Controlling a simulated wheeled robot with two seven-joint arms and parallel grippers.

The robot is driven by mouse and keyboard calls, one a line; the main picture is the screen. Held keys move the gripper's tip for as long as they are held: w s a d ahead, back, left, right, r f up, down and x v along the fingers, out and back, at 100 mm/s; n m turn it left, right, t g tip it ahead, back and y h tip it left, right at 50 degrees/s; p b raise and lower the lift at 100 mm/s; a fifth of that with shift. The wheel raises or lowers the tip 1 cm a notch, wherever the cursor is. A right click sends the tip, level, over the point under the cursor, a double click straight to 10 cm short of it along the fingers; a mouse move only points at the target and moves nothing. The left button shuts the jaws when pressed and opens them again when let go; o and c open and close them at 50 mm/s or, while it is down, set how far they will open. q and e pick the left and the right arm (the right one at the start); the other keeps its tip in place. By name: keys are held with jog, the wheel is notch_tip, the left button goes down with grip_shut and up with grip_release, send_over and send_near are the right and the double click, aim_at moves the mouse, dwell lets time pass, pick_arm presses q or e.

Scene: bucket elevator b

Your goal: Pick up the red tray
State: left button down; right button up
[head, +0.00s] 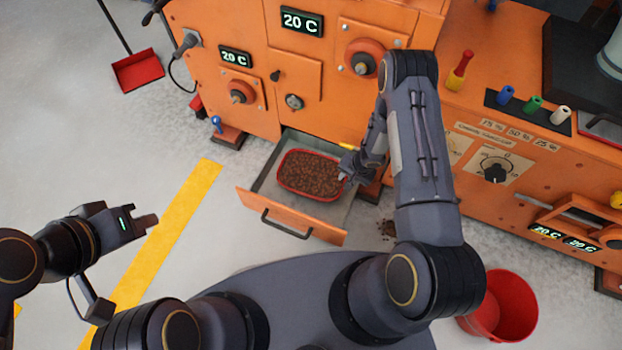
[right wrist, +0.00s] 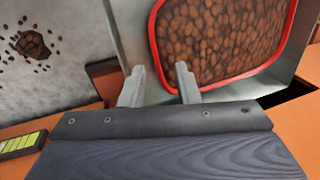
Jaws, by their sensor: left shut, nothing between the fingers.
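The red tray (head: 281,179) is full of brown pellets and sits inside the pulled-out drawer of the orange machine. In the right wrist view the red tray's rim (right wrist: 153,40) curves down past the fingers. My right gripper (head: 345,172) is at the tray's right edge in the head view. In the right wrist view my right gripper (right wrist: 160,75) is open, one finger beside the rim and the other overlapping it. Whether they touch is unclear. My left gripper (head: 150,221) is shut and empty, above the floor at the left.
The open drawer (head: 292,216) has a dark handle on its orange front. Spilled pellets (head: 387,228) lie on the floor to its right. A red bucket (head: 512,305) stands at the lower right. A red dustpan (head: 138,71) lies at the upper left.

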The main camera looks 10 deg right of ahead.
jog(key=b+x, duration=0.4)
jog(key=x, duration=0.3)
jog(key=shift+s+d+f, duration=0.1)
jog(key=shift+s+f, duration=0.05)
jog(key=shift+f, duration=0.55)
jog(key=shift+c, duration=0.2)
grip_shut()
jog(key=shift+w+r, duration=0.1)
jog(key=shift+w, duration=0.15)
